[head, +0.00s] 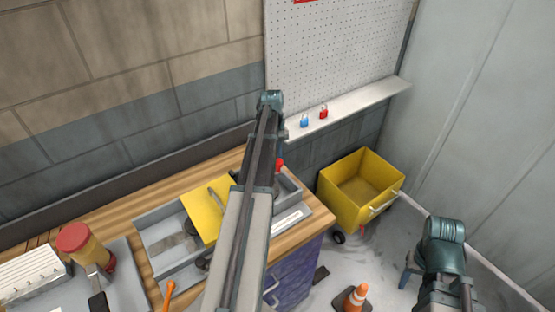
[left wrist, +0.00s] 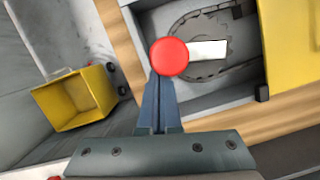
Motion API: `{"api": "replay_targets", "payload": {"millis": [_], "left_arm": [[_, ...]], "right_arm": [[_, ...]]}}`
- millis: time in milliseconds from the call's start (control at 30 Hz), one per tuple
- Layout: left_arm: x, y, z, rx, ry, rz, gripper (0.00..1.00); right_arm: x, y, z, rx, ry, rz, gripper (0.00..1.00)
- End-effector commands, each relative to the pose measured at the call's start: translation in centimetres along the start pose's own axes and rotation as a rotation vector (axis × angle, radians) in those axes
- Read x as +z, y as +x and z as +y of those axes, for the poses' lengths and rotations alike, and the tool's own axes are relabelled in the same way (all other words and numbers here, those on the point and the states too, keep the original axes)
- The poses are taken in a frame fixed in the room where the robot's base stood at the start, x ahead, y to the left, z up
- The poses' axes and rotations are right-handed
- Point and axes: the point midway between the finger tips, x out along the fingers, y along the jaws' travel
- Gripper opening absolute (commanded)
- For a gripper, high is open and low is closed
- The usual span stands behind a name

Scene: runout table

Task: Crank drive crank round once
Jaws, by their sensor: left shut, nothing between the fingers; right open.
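The drive crank's red knob (left wrist: 170,56) sits at the end of a pale crank arm (left wrist: 207,49), over a dark toothed disc (left wrist: 225,68) in a grey housing (left wrist: 150,22). In the head view the red knob (head: 280,162) shows just past my left arm, which hides most of the crank. My left gripper (left wrist: 160,88) is shut and empty, its fingertips right at the knob's edge and partly hidden by it; I cannot tell whether they touch. My right gripper (head: 409,272) is open and empty, low at the right, away from the bench.
A yellow panel (head: 206,215) lies beside the crank on the wooden bench (head: 130,219). A yellow bin (head: 354,205) and a traffic cone (head: 355,298) are on the floor. Two padlocks (head: 323,112) sit on the wall shelf.

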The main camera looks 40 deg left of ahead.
Motion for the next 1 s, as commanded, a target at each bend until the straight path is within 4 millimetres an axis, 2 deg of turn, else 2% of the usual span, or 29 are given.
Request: {"api": "replay_targets", "payload": {"millis": [133,500,667,867,900,1000], "left_arm": [[1.3,0.3,0.4,0.000,0.001,0.000,0.00],[1.1,0.3,0.5,0.000,0.000,0.000,0.00],[0.3,0.1,0.8,0.000,0.001,0.000,0.00],[-2.0,-0.5,1.9,-0.001,0.004,0.000,0.00],[-2.4,-0.8,2.1,-0.001,0.005,0.000,0.00],[-1.8,-3.0,1.9,-0.001,0.005,0.000,0.00]], "right_arm": [[0.0,0.0,0.0,0.000,0.000,0.000,0.50],[0.0,0.0,0.0,0.000,0.000,0.000,0.50],[0.0,0.0,0.0,0.000,0.000,0.000,0.50],[0.0,0.0,0.0,0.000,0.000,0.000,0.50],[0.0,-0.2,0.0,0.000,0.000,0.000,0.50],[0.1,-2.5,0.2,0.000,0.002,0.000,0.50]]}}
